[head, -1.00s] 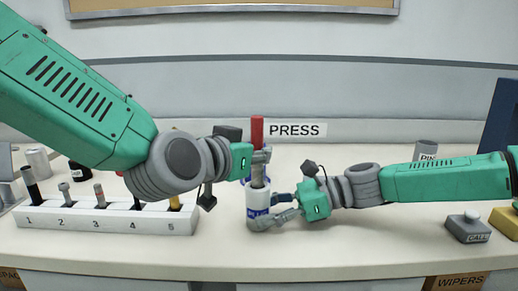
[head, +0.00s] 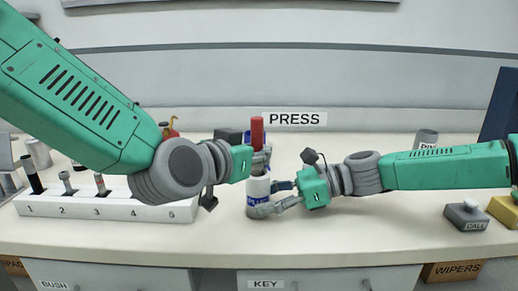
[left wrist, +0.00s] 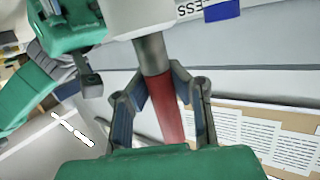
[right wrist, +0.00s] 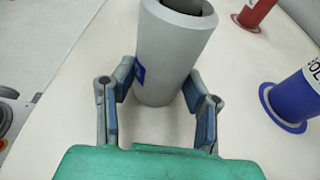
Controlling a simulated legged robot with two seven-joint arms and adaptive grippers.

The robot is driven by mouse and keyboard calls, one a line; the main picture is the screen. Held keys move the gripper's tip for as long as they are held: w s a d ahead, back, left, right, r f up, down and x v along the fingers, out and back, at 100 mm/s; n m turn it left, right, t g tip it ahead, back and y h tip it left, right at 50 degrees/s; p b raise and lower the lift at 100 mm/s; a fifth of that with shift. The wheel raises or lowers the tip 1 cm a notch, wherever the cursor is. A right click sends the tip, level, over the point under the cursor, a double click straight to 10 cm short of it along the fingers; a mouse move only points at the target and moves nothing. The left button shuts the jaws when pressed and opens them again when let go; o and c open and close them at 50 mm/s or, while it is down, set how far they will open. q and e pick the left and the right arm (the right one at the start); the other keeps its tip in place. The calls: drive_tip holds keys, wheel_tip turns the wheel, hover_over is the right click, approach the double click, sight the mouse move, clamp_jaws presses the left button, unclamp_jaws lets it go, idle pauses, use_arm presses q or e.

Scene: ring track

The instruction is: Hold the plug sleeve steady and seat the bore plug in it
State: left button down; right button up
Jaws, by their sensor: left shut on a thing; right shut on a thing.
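The plug sleeve (head: 258,187), a pale cylinder with a blue label, stands upright on the bench in the head view. My right gripper (head: 272,198) is shut around it from the right, low down. The bore plug (head: 257,130) has a red handle and a grey shaft. My left gripper (head: 262,160) is shut on it just above the sleeve. In the left wrist view the plug's grey shaft (left wrist: 152,55) runs into the sleeve's end (left wrist: 140,15). In the right wrist view the grey shaft (right wrist: 175,6) sits inside the sleeve's mouth (right wrist: 170,60). Its depth inside is hidden.
A white numbered rack (head: 110,205) with upright pins stands left. A grey call button (head: 468,215) and a grey cylinder (head: 426,139) are right. The right wrist view shows a blue flanged cylinder (right wrist: 295,97) and a red one (right wrist: 256,12) nearby. The front bench middle is clear.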

sight(255, 171)
use_arm(q)
drive_tip(key=shift+f, duration=1.7)
drive_tip(key=c, duration=1.5)
unclamp_jaws()
drive_tip(key=shift+f, duration=0.1)
drive_tip(key=shift+s, duration=0.1)
use_arm(e)
drive_tip(key=shift+r, duration=0.1)
use_arm(q)
drive_tip(key=v, duration=1.1)
drive_tip(key=shift+s+a, duration=0.25)
use_arm(e)
drive_tip(key=o, duration=0.9)
drive_tip(key=shift+o, duration=0.2)
